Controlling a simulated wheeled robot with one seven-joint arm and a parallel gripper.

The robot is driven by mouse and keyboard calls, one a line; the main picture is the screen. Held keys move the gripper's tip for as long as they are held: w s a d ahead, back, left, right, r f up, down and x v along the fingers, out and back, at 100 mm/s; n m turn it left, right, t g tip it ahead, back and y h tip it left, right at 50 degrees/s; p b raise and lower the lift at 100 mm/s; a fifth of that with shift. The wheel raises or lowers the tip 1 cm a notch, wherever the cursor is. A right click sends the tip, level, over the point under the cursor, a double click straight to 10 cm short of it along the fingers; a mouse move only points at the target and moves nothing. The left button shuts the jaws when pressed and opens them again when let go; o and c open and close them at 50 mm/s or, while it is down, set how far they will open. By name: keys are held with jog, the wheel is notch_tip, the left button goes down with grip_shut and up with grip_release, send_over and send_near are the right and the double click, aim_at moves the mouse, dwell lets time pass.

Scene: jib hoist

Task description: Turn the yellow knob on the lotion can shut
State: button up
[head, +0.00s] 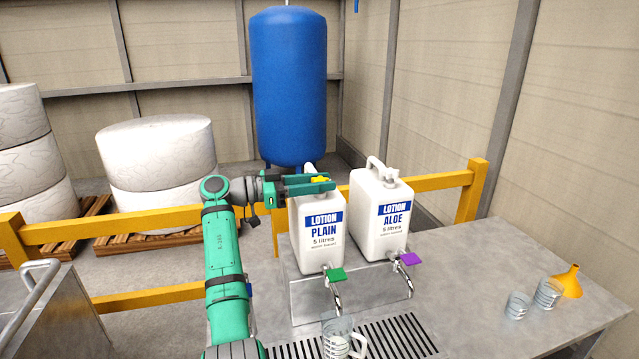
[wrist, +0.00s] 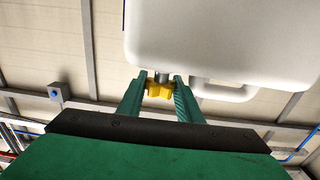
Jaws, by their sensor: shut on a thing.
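The yellow knob (head: 320,180) sits on top of the white can labelled LOTION PLAIN (head: 318,235). My gripper (head: 325,184) reaches over that can from the left and is shut on the knob. In the wrist view the knob (wrist: 160,89) lies between the two green fingertips (wrist: 161,80), on a short grey stem at the white can body (wrist: 225,40). The fingers partly hide the knob in the head view.
A second white can, LOTION ALOE (head: 380,212), stands close to the right. Green (head: 337,274) and purple (head: 411,259) tap handles stick out in front. A handled cup (head: 342,338) stands below the green tap. Clear cups (head: 548,293) and an orange funnel (head: 568,281) stand at right. A yellow rail (head: 440,181) runs behind.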

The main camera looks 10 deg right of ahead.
jog(key=shift+d+f, duration=0.1)
jog(key=o, duration=1)
jog(key=shift+o, duration=0.2)
jog(key=s+a, duration=0.1)
jog(key=a, duration=0.9)
jog(key=shift+s+a, duration=0.3)
jog(key=shift+a, duration=0.1)
